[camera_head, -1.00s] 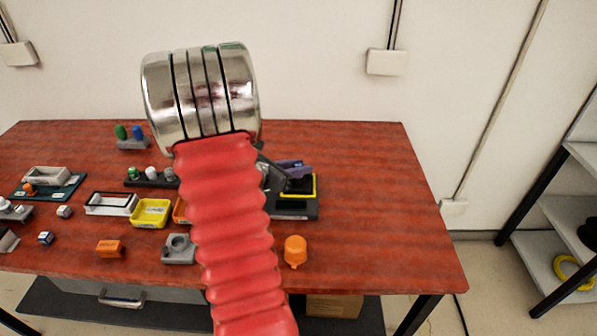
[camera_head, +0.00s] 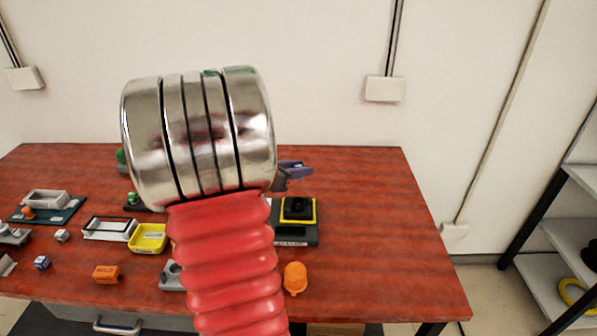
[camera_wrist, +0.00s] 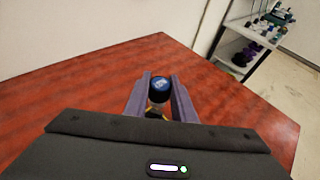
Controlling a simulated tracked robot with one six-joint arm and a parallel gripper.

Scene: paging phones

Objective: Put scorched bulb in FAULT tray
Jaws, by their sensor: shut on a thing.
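My gripper (camera_wrist: 158,100) has purple fingers and is shut on a small bulb (camera_wrist: 159,90), which has a dark blue-black rounded top and a greyish part below it. I cannot make out scorch marks. In the head view my gripper (camera_head: 300,168) is raised above a dark station (camera_head: 298,238) with a yellow-rimmed black socket, and the bulb cannot be made out there. A yellow tray (camera_head: 149,239) lies left of my arm. Its label is too small to read, so I cannot tell whether it is the FAULT tray.
A white-rimmed tray (camera_head: 108,229) lies left of the yellow one. An orange block (camera_head: 107,274) and an orange knob-like part (camera_head: 295,279) are near the front. The table's (camera_head: 380,235) right side is clear. My arm hides part of the table's middle.

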